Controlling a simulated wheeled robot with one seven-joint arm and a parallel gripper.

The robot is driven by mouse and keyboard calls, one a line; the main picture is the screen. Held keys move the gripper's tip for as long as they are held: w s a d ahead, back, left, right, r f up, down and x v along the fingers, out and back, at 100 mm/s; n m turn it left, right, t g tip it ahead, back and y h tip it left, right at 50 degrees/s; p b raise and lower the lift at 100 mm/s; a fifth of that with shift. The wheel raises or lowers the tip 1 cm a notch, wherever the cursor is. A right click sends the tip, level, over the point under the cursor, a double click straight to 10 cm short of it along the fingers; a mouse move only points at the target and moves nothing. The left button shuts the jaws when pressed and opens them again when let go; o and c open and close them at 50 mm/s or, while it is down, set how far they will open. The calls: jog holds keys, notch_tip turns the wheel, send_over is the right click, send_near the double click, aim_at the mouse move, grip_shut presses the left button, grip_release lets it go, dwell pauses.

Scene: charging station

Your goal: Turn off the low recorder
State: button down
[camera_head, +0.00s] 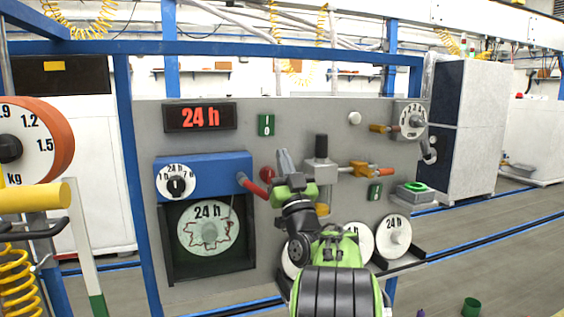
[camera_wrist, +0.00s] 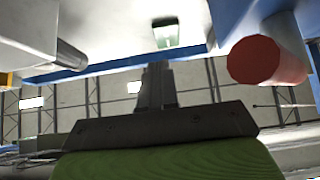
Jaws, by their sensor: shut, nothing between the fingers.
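My gripper (camera_head: 283,157) is shut and empty in front of the grey panel, and its closed fingers (camera_wrist: 157,88) show in the wrist view. A green I/0 switch (camera_head: 266,125) sits high on the panel, up and left of my fingertips. A green switch (camera_wrist: 176,32) shows beyond the fingers in the wrist view, apart from them. A second, lower green switch (camera_head: 374,192) is to the right of my gripper. The blue recorder unit (camera_head: 218,162), with a 24 h dial disc (camera_head: 207,228) in its dark opening, is at the left. No label tells which unit is the low recorder.
A red-tipped handle (camera_head: 254,187) and a red knob (camera_head: 267,173) are close left of my gripper; a red cylinder (camera_wrist: 256,60) shows in the wrist view. A grey block with a black knob (camera_head: 321,146) is to the right. White discs (camera_head: 395,236) stand low right.

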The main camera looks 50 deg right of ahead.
jog(key=s+a+f+b, duration=0.1)
jog(key=s+f+b, duration=0.2)
jog(key=f+b, duration=0.2)
jog(key=shift+a+f, duration=0.3)
jog(key=shift+f, duration=0.2)
jog(key=shift+s, duration=0.1)
